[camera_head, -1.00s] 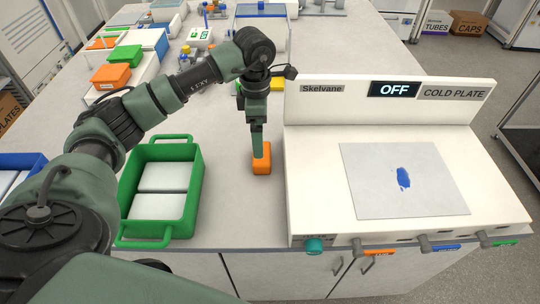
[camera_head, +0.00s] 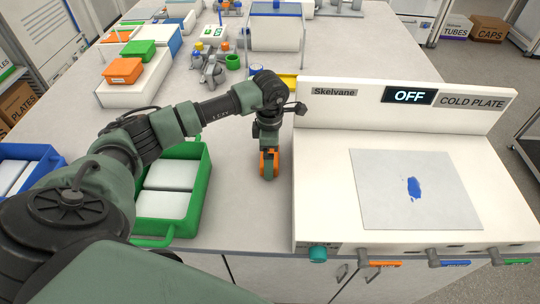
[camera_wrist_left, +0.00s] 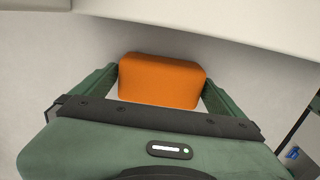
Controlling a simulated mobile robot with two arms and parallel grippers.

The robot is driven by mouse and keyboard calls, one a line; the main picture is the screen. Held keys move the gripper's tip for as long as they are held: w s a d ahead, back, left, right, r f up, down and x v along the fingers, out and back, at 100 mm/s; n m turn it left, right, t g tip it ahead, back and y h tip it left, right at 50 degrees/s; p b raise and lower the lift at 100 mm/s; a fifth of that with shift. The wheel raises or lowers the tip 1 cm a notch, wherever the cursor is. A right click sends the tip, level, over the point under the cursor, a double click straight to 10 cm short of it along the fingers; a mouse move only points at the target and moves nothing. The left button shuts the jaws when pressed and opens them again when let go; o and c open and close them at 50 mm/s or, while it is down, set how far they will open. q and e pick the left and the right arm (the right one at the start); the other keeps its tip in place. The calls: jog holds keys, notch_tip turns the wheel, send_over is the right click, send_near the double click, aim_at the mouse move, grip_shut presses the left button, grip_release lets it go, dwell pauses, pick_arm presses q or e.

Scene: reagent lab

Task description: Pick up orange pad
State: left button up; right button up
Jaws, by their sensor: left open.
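The orange pad (camera_head: 262,162) lies on the bench just left of the cold plate device. In the left wrist view the pad (camera_wrist_left: 160,80) sits between the two green fingers of my left gripper (camera_wrist_left: 160,90). The fingers are open, one on each side of it, and narrow gaps seem to show. In the head view my left gripper (camera_head: 269,165) points down over the pad and hides part of it. My right gripper is not in view.
The white cold plate device (camera_head: 325,200), reading OFF, stands close on the right. A green crate (camera_head: 198,205) with white blocks is to the left. A blue crate (camera_head: 45,158) is at the far left. A yellow item (camera_head: 288,80) is behind the gripper. Free bench lies between crate and device.

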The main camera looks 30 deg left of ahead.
pick_arm(q)
jog(key=c, duration=1.1)
jog(key=shift+r, duration=0.45)
jog(key=shift+r+b, duration=1.75)
jog(key=shift+r, duration=7.8)
